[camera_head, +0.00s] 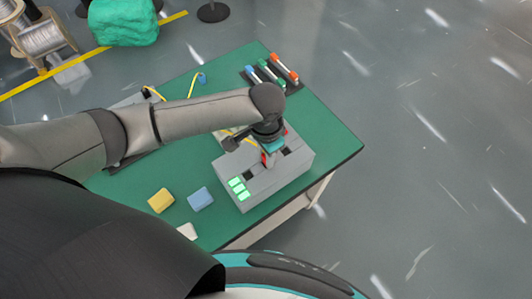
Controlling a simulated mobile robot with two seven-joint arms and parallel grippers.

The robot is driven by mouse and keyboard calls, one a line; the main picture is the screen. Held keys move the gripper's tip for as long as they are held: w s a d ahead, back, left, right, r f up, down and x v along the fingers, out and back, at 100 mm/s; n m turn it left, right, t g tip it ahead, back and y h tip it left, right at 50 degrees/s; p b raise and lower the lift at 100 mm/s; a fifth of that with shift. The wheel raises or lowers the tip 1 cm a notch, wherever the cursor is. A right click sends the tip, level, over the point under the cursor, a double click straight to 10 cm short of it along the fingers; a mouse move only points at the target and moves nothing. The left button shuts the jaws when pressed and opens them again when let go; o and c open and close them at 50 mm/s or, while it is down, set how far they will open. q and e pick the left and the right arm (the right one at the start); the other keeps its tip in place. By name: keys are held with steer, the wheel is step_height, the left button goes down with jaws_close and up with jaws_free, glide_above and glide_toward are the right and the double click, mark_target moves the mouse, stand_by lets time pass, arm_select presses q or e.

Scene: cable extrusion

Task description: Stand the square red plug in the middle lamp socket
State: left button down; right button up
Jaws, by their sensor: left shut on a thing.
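My left gripper (269,152) reaches in from the left and points down over the middle of the box. It is shut on the red plug (265,159), of which only a small red part shows below the fingers. The plug is at or just above the middle opening; I cannot tell whether it is inside. The gripper hides the middle socket. My right gripper is not in view.
The green table (325,130) carries a yellow block (161,200), a blue block (200,198) and a white block (187,231) at the front. A dark rack (270,78) with coloured tools lies at the back. Yellow cable (193,84) runs behind my arm. The table's right side is clear.

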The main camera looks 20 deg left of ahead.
arm_select(q)
steer(key=shift+f, duration=0.5)
steer(key=shift+s+f+b, duration=0.25)
steer(key=shift+f+b, duration=0.1)
steer(key=c, duration=0.8)
jaws_free()
steer(key=shift+s, duration=0.1)
steer(key=shift+o, duration=0.7)
steer(key=shift+r, duration=0.1)
steer(key=shift+o, duration=0.4)
steer(key=shift+r, duration=0.35)
step_height(320, 180, up, 15)
steer(key=p, duration=0.3)
steer(key=shift+w, duration=0.25)
steer(key=shift+s, duration=0.1)
